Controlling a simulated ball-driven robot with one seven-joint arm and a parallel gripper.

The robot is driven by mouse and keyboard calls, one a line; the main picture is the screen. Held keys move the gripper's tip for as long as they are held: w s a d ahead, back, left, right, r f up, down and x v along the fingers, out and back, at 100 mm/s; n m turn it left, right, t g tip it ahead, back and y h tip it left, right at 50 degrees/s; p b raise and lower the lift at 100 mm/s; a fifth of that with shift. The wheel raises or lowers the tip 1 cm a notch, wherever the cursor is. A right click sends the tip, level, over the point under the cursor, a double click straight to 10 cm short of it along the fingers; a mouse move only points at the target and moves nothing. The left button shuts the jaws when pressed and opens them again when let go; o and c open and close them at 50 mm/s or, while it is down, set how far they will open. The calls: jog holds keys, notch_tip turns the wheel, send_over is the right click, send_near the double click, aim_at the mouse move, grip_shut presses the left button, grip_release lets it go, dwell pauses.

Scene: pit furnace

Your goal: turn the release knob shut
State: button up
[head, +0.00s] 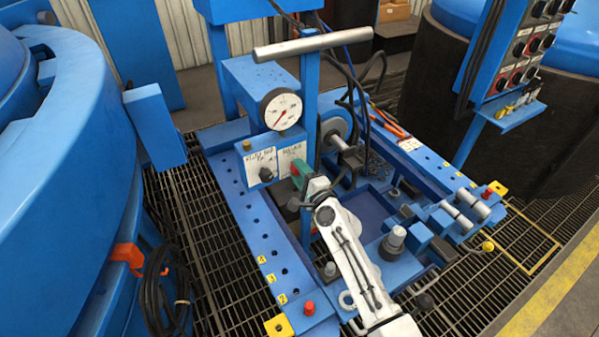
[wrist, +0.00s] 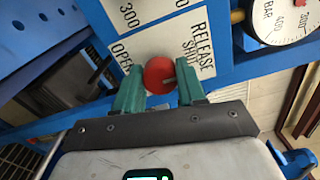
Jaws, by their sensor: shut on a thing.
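The red release knob (wrist: 159,75) sits in front of a white label plate (wrist: 197,42) marked RELEASE, OPEN and SHUT in the wrist view. A small pale mark shows on the right part of the knob's face. My gripper (wrist: 160,92) has its green fingers on either side of the knob, shut on it. In the head view my gripper (head: 305,177) reaches the front of the blue pump block, beside the white label plates (head: 292,157). There the knob is mostly hidden by the fingers.
A pressure gauge (head: 280,109) stands above the plates, with a grey lever bar (head: 313,44) over it. A blue bench frame (head: 238,205) with holes and yellow tags surrounds the arm. A large blue furnace body (head: 75,170) is at the left, above floor grating (head: 205,235).

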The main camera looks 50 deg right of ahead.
jog(key=o, duration=1.1)
jog(key=shift+c, duration=0.2)
jog(key=v, duration=1.1)
jog(key=shift+w, duration=0.1)
jog(key=s+a+f+n+g+y+p, duration=0.1)
jog(key=s+a+f+n+g+y, duration=0.2)
jog(key=a+n, duration=0.4)
jog(key=s+a+f+n+g+y, duration=0.25)
jog(key=a+n+g+y, duration=0.2)
jog(key=a+n, duration=0.3)
jog(key=s+r+n+g+h+p, duration=0.1)
jog(key=s+n+g, duration=0.7)
jog(key=s, duration=1)
jog(key=shift+s+d+r+n+g+h, duration=0.2)
jog(key=shift+s+r+n+g+h, duration=0.2)
jog(key=shift+h, duration=0.45)
